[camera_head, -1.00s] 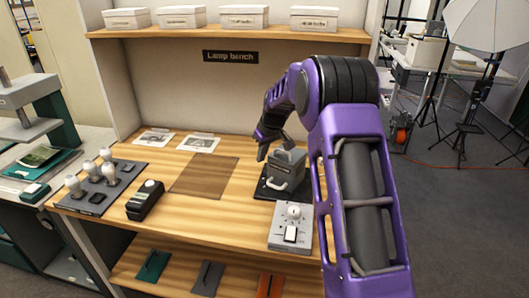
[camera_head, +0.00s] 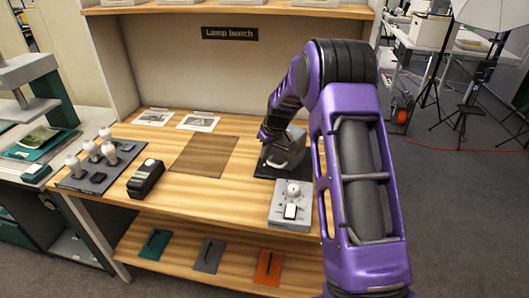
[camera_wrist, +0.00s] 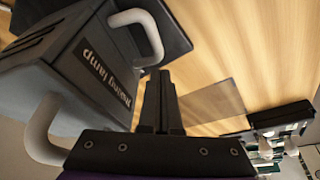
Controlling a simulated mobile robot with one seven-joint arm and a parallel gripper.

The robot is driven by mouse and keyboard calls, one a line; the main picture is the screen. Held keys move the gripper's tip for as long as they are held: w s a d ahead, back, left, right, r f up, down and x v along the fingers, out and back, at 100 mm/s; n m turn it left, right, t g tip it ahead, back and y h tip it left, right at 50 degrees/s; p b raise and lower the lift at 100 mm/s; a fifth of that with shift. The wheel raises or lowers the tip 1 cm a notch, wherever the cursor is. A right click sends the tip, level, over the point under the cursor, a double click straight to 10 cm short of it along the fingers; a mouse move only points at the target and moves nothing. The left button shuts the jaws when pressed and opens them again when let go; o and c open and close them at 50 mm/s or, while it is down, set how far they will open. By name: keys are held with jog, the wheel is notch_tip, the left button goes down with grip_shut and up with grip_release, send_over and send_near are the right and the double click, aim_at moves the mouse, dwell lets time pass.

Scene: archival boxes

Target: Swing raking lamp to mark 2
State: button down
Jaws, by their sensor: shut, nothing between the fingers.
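The raking lamp (camera_head: 288,150) is a grey box on a dark base plate (camera_head: 264,171) at the right of the bench. In the wrist view the lamp (camera_wrist: 50,62) fills the upper left, with a "raking lamp" label and two pale curved handles (camera_wrist: 139,22). My gripper (camera_wrist: 158,78) is shut and empty, its fingers close beside the lamp near the upper handle. I cannot tell whether they touch it. In the head view my arm hides part of the lamp and the fingertips. No numbered mark is readable.
A grey control box (camera_head: 291,204) with a knob and switch stands just in front of the lamp. A brown mat (camera_head: 204,156) lies left of it. A black device (camera_head: 146,178) and a bulb tray (camera_head: 101,163) stand farther left. Bare wood lies between the mat and the control box.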

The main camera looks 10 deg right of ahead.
aim_at(270, 163)
jog(key=shift+f, duration=0.1)
jog(key=shift+s+d+f+n+b, duration=0.1)
jog(key=shift+s+d+n+b, duration=0.1)
jog(key=shift+n+b, duration=0.25)
jog(key=shift+s+d+n+y+b, duration=0.25)
jog(key=shift+s+d+n+b, duration=0.1)
jog(key=shift+s+n, duration=0.2)
jog(key=shift+s+d+n+y+b, duration=0.25)
jog(key=shift+s+n+b, duration=0.1)
jog(key=shift+s+n, duration=0.15)
jog(key=shift+s+d+r, duration=0.15)
jog(key=shift+s+r, duration=0.05)
jog(key=shift+s, duration=0.1)
jog(key=shift+r, duration=0.1)
